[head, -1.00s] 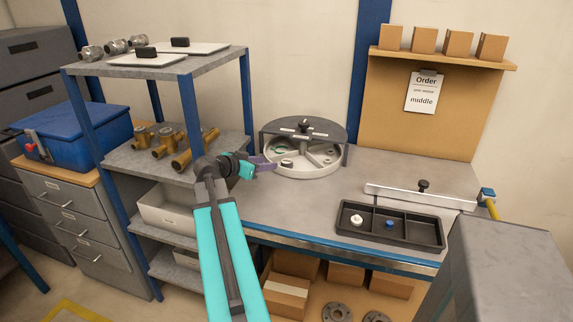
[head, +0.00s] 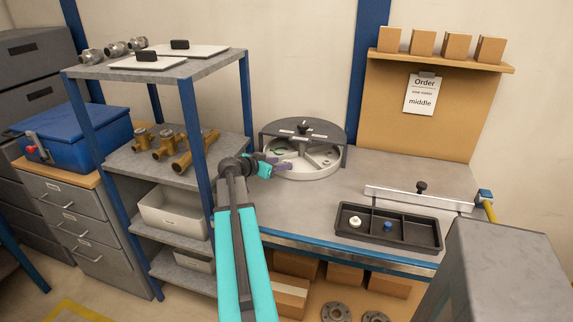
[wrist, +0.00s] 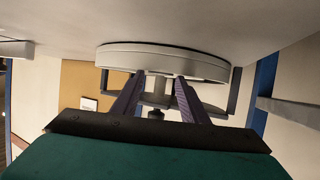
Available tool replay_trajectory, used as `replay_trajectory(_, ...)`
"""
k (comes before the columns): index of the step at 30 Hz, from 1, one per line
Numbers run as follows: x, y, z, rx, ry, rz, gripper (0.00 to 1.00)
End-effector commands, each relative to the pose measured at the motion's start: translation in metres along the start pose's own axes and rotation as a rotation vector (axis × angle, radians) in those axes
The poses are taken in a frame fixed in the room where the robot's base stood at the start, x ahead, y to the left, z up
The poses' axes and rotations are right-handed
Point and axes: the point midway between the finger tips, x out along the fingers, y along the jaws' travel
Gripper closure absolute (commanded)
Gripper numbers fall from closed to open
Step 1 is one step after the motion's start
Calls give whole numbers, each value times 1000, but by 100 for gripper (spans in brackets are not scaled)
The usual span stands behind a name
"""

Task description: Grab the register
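The round light-grey carousel (head: 318,174) stands on the bench with compartments and a dark cover over its rear half. My gripper (head: 287,167) reaches its front left rim, with purple fingers over the edge. In the wrist view, my gripper's two fingers (wrist: 161,80) are apart, on the near side of the carousel's pale wall (wrist: 160,58). I see nothing clearly held between them. No register can be made out for certain; the fingers cover the front left compartment where a small grey piece showed earlier.
A black divided tray (head: 418,235) holds a white piece (head: 355,222) and a blue piece (head: 388,226). A metal rail (head: 415,198) lies behind it. A shelf rack's blue post (head: 199,150) stands close left of my arm. An order note (head: 421,94) reads "middle".

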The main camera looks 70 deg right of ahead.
Motion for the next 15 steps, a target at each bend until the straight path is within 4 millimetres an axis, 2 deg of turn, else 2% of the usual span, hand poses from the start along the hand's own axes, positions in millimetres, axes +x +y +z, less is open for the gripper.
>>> replay_trajectory(8, 1, -1, 0, 0, 0, 0, 60)
replay_trajectory(15, 21, -2, -2, 1, -1, 1, 60)
